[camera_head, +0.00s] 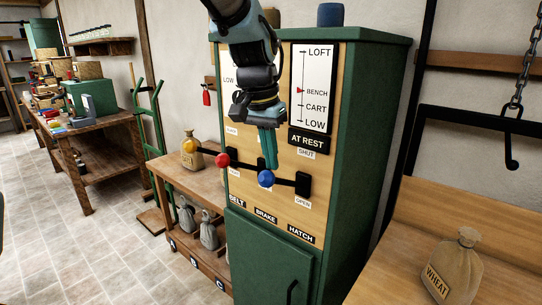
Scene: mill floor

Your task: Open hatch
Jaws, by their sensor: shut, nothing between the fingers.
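The green cabinet's wooden control panel (282,213) carries three levers with ball knobs, above the labels BELT, BRAKE and HATCH. The blue knob (266,179) is on the rightmost lever, whose black base (303,184) sits between a SHUT label above and an OPEN label below. The lever sticks out from the panel toward me. My gripper (269,165) points down with its teal fingers together and empty. Its tips are at the top of the blue knob in the picture; I cannot tell if they touch it.
A red knob (222,160) and a yellow knob (190,146) stick out close by on the left. A gauge (314,88) has its red pointer at BENCH, above an AT REST sign (308,140). A WHEAT sack (453,268) stands on the right bench.

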